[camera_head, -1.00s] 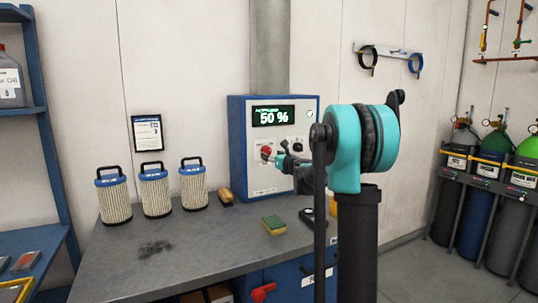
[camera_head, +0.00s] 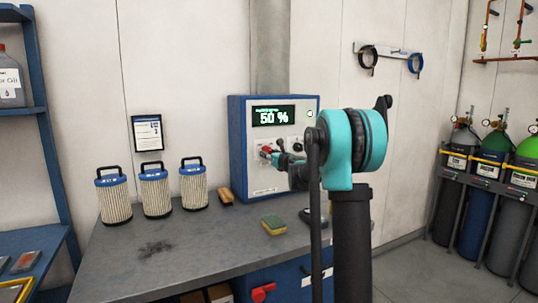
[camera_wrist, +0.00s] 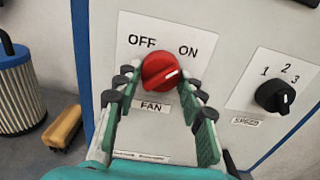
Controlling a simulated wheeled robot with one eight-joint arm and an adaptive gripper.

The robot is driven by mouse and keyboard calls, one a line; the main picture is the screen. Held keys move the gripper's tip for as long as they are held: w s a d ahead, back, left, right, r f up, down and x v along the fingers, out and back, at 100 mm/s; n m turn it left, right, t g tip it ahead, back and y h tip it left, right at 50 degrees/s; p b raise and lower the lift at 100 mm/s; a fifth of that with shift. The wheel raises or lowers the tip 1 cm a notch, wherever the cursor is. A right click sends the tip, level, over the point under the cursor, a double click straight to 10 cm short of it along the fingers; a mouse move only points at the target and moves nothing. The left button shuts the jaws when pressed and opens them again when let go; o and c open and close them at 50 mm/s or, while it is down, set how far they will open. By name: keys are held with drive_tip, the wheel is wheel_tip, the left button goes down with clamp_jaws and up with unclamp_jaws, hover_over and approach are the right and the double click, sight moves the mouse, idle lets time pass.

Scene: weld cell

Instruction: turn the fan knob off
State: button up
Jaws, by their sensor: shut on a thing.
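The red fan knob (camera_wrist: 159,70) is on a white plate marked OFF at left and ON at right, with FAN below. Its white mark points right and slightly up, on the ON side. My gripper (camera_wrist: 157,80) has one finger on each side of the knob and is shut on it. In the head view my gripper (camera_head: 277,158) reaches the front of the blue-sided control box (camera_head: 237,150), and the red knob (camera_head: 266,152) shows just beside it. The box display (camera_head: 273,116) reads 50 %.
A black speed knob (camera_wrist: 274,95) marked 1, 2, 3 is right of the fan knob. Several filter cartridges (camera_head: 155,195), a wooden-handled brush (camera_head: 226,197) and a sponge (camera_head: 273,225) stand on the grey bench (camera_head: 185,262). Gas cylinders (camera_head: 490,185) stand at right.

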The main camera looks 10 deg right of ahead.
drive_tip(key=shift+c, duration=0.5)
drive_tip(key=shift+n, duration=0.4)
drive_tip(key=n, duration=0.3)
drive_tip(key=shift+n, duration=0.4)
drive_tip(key=n, duration=0.4)
drive_tip(key=shift+d+n, duration=0.1)
drive_tip(key=shift+n, duration=0.2)
drive_tip(key=n, duration=0.4)
drive_tip(key=shift+r, duration=0.1)
drive_tip(key=n, duration=0.4)
drive_tip(key=shift+n, duration=0.3)
drive_tip(key=o, duration=1.2)
